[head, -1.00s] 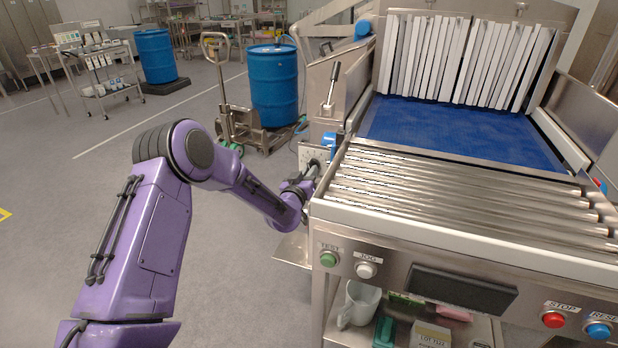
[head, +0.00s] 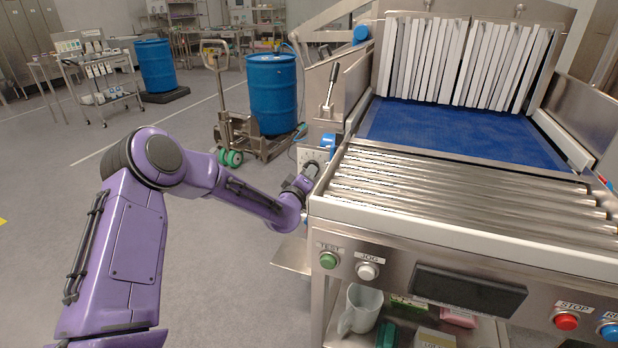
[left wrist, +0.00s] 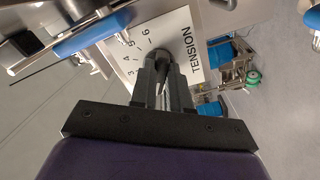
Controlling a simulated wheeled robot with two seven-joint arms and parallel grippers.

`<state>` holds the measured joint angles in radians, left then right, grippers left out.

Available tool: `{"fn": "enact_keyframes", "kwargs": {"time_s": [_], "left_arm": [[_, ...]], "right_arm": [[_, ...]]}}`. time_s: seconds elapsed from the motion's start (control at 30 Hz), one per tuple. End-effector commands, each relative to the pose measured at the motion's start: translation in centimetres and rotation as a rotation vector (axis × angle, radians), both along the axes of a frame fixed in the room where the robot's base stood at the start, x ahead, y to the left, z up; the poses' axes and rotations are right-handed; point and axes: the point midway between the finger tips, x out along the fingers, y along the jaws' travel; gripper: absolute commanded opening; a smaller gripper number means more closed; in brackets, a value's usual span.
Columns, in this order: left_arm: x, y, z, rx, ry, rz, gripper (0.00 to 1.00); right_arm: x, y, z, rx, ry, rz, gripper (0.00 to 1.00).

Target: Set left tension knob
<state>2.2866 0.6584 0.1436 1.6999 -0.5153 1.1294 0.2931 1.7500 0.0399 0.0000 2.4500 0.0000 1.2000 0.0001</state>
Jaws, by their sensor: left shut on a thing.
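The tension dial plate (left wrist: 183,29) is white, with numbers and the word TENSION. It sits on the machine's left side, and its edge shows in the head view (head: 312,156). The dark knob (left wrist: 172,53) is at the plate's middle, mostly hidden between my fingers. My left gripper (left wrist: 163,70) is shut on the knob. In the head view my left gripper (head: 311,171) reaches the plate from the left, and the knob is hard to make out there. The numbers 3 to 6 are readable; a pointer is not. My right gripper is not in view.
A blue handle (left wrist: 88,32) lies close to the dial in the left wrist view. The roller bed (head: 450,190) and the front panel with buttons are to the right. A blue drum (head: 272,92) on a pallet truck stands behind. Open floor lies to the left.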

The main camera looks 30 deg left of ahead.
Motion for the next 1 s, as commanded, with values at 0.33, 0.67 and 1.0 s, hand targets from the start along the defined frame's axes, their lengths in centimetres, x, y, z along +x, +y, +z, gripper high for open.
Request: {"fn": "enact_keyframes", "kwargs": {"time_s": [0.33, 0.67, 1.0], "left_arm": [[-0.02, 0.03, 0.0, -0.03, -0.007, 0.001, 0.0], [-0.01, 0.02, -0.01, -0.028, -0.006, 0.001, 0.41], [-0.45, -0.16, -0.01, -0.028, -0.006, -0.001, 0.41]], "right_arm": [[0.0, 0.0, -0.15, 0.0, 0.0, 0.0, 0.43], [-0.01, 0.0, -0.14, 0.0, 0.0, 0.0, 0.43], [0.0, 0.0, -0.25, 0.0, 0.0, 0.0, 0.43]]}}
